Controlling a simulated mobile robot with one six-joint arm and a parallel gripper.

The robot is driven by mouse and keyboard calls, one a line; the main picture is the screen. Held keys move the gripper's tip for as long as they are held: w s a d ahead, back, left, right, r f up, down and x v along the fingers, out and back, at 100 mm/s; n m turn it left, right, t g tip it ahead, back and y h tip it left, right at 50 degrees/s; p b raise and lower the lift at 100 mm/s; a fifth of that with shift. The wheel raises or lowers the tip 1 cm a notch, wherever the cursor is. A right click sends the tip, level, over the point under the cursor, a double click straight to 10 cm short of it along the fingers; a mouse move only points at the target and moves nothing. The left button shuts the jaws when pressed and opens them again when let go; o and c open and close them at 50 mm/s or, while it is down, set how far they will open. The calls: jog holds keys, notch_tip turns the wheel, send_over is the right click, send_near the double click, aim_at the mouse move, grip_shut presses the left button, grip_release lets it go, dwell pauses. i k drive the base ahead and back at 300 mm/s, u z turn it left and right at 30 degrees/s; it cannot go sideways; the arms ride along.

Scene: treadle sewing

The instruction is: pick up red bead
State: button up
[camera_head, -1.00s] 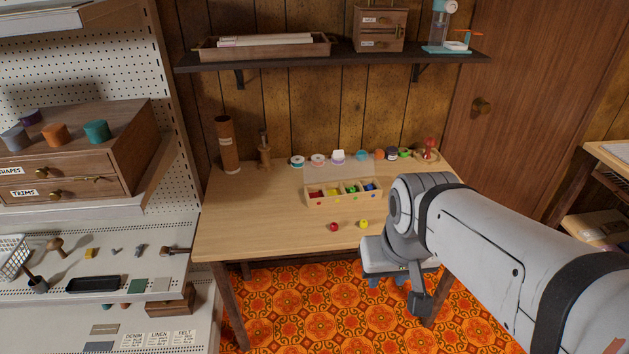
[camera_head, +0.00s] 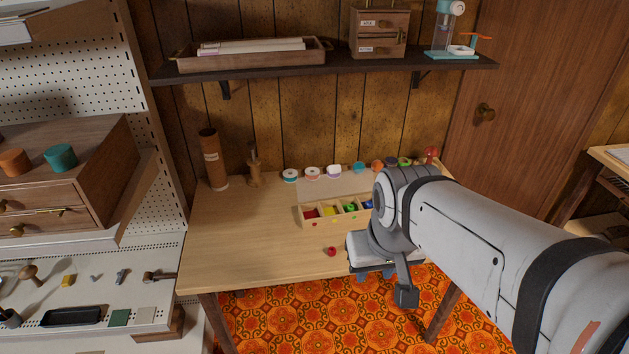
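The red bead (camera_head: 332,251) lies alone on the wooden table (camera_head: 230,240), near its front edge and in front of the sorting box. The sorting box (camera_head: 308,224) stands behind it, with compartments holding red, yellow, green and blue pieces. My gripper (camera_head: 364,276) is at the end of my white arm, just right of the bead, over the table's front edge. Only small blue parts of its fingers show below the wrist, so its opening is hidden. The bead is apart from the gripper. The yellow bead is out of sight.
Several spools (camera_head: 312,173) line the table's back edge. A brown tube (camera_head: 213,160) and a wooden stand (camera_head: 254,166) are at the back left. A pegboard shelf unit is on the left, and a dark wall shelf (camera_head: 300,66) hangs above.

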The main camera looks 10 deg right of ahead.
aim_at(332, 250)
jog(key=i, duration=0.6)
jog(key=u, duration=0.05)
jog(key=k, duration=0.4)
jog(key=i, duration=0.4)
jog(key=z, duration=0.75)
jog(key=k, duration=0.2)
jog(key=z, duration=0.3)
